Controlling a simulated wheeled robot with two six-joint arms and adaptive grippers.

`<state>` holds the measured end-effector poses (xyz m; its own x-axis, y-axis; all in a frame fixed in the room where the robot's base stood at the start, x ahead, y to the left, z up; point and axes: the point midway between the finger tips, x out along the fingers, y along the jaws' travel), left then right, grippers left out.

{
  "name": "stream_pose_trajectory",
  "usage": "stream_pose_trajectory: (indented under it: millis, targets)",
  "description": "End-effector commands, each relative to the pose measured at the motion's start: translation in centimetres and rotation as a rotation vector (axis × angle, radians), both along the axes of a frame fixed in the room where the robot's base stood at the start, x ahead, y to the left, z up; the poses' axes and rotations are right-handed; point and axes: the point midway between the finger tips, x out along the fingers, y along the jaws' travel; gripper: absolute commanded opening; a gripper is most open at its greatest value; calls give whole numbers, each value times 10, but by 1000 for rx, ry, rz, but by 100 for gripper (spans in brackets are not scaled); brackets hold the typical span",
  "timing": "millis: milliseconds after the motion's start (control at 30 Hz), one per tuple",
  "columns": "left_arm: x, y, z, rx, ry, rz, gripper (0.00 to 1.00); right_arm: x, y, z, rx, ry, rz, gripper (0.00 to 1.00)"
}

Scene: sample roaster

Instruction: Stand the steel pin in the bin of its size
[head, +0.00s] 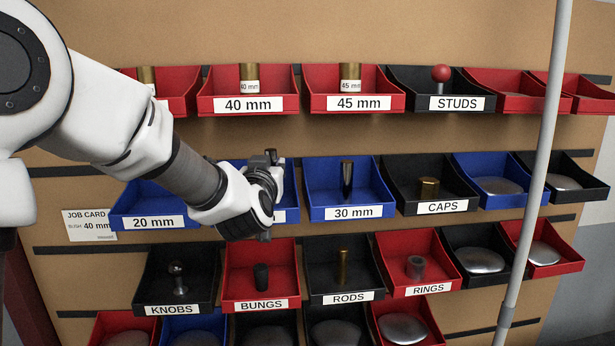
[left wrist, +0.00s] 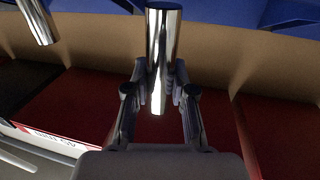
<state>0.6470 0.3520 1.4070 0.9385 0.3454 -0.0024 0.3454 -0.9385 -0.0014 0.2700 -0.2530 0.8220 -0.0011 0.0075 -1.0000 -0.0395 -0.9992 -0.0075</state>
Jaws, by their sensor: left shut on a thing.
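My left gripper (head: 272,172) reaches in from the left to the blue bin between the 20 mm bin (head: 153,222) and the 30 mm bin (head: 352,213). The arm covers most of that middle bin and its label. In the left wrist view the gripper (left wrist: 160,92) is shut on a shiny steel pin (left wrist: 163,40), which stands between the two fingers. The held pin cannot be made out in the head view. My right gripper is not in view.
Red bins marked 40 mm (head: 248,104) and 45 mm (head: 358,103) hang above, beside the black STUDS bin (head: 457,103). CAPS (head: 441,207) is right of 30 mm. KNOBS, BUNGS, RODS and RINGS lie below. A job card (head: 90,224) hangs left. A grey pole (head: 540,150) crosses the right side.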

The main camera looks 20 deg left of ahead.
Motion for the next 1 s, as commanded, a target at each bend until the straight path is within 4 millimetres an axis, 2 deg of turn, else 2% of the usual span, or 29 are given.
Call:
stream_pose_trajectory:
  millis: [33, 100, 233, 500, 833, 867, 900, 933, 1000]
  targets:
    - [6, 15, 4, -8, -1, 4, 0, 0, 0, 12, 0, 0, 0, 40]
    - [14, 32, 3, -7, -1, 4, 0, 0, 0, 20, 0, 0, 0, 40]
    - [24, 52, -1, -1, -3, 2, 0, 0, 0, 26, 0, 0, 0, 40]
    - [26, 56, -36, 2, 1, 0, 0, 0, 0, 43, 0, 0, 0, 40]
    - [26, 55, -44, 1, -4, 1, 0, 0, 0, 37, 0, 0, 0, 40]
    - [26, 55, -43, 1, -2, 0, 31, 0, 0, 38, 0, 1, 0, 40]
    - [26, 55, -43, 1, -2, 0, 45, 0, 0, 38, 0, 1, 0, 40]
    - [26, 55, -43, 1, -2, 0, 49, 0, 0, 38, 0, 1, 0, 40]
    - [26, 55, -43, 1, -2, 0, 49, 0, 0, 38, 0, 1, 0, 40]
